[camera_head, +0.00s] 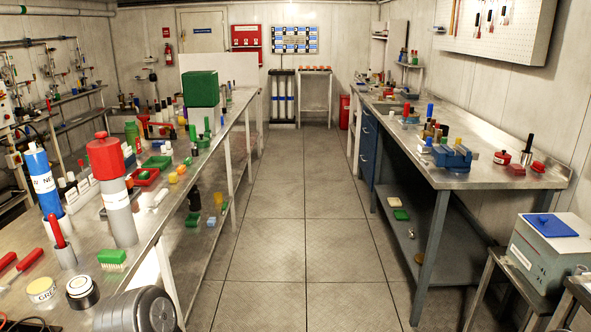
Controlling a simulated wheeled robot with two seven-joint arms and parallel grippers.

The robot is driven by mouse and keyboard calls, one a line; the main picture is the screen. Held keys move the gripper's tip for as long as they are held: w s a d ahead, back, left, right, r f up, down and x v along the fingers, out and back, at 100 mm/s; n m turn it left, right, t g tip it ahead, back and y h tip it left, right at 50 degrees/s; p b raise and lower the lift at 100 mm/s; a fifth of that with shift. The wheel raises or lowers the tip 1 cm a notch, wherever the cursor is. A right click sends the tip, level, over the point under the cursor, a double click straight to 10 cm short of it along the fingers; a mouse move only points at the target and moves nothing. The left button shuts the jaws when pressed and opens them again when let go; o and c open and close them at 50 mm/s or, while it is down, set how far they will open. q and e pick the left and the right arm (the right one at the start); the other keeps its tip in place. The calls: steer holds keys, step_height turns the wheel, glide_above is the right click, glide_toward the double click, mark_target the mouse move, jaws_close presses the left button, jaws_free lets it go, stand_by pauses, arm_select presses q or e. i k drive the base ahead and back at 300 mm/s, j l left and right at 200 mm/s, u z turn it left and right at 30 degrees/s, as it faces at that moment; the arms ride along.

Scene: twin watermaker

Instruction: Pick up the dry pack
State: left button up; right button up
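I cannot pick out the dry pack for sure at this size. Several small packs and blocks lie on the long left bench (185,212), and none shows a label I can read as a dry pack. A small white item (154,198) lies on that bench near its aisle edge; I cannot tell what it is. Neither of my grippers is in view.
A tall red-capped grey cylinder (117,212), a blue cylinder (44,182) and a green box (200,89) stand on the left bench. A right bench (480,178) holds a blue vise (452,156). A grey, blue-topped box (550,248) stands front right. The aisle floor is clear.

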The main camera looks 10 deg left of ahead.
mark_target(181, 169)
steer(key=i+j+u, duration=0.1)
steer(key=i+u, duration=0.25)
steer(key=i, duration=1.75)
